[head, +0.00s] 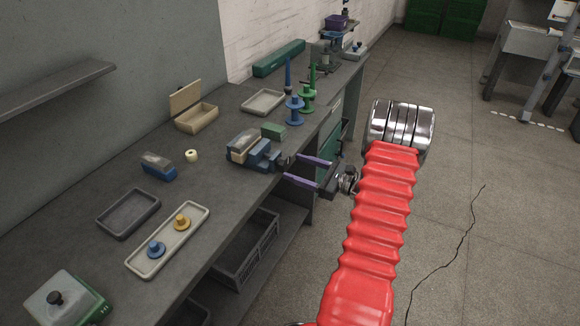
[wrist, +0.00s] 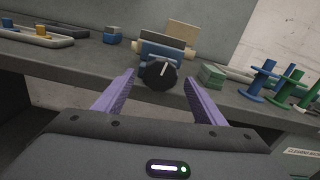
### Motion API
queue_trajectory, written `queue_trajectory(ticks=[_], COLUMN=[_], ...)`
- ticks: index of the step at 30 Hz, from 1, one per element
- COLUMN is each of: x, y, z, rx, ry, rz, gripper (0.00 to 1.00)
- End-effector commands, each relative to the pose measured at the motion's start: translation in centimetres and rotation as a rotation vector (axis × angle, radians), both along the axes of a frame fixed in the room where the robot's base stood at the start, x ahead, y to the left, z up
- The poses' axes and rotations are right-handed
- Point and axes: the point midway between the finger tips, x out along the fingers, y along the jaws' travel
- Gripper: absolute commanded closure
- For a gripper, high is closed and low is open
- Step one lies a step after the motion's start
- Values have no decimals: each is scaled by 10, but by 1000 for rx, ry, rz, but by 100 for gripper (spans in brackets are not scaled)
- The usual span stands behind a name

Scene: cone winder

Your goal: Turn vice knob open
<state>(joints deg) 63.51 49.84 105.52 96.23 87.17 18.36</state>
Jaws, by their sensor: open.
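The blue vice (head: 264,155) stands at the front edge of the grey workbench, with a pale block (head: 243,146) at its jaws. Its round black knob (wrist: 159,76) faces me in the wrist view and carries a pale line, tilted slightly from upright. In the head view the knob (head: 283,161) is small and dark at the vice's front. My gripper (head: 291,166) is open and empty, its purple fingers pointing at the knob. In the wrist view the knob appears between the fingertips (wrist: 159,79); I cannot tell whether they touch it.
A green block (head: 273,131) sits behind the vice, and blue (head: 294,110) and green (head: 307,98) spindles stand farther along. A tray (head: 168,240) with blue and yellow pieces lies nearer. A grey crate (head: 246,250) is on the shelf below.

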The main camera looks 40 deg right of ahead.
Motion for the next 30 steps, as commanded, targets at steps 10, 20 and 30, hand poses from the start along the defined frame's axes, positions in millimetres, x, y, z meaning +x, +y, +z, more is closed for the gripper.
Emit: queue_trajectory(ticks=[10,20,30], x=[28,28,28], y=[10,10,10], z=[0,0,0], rx=[-1,-1,0], ry=[1,0,0], rz=[1,0,0], gripper=[36,42,65])
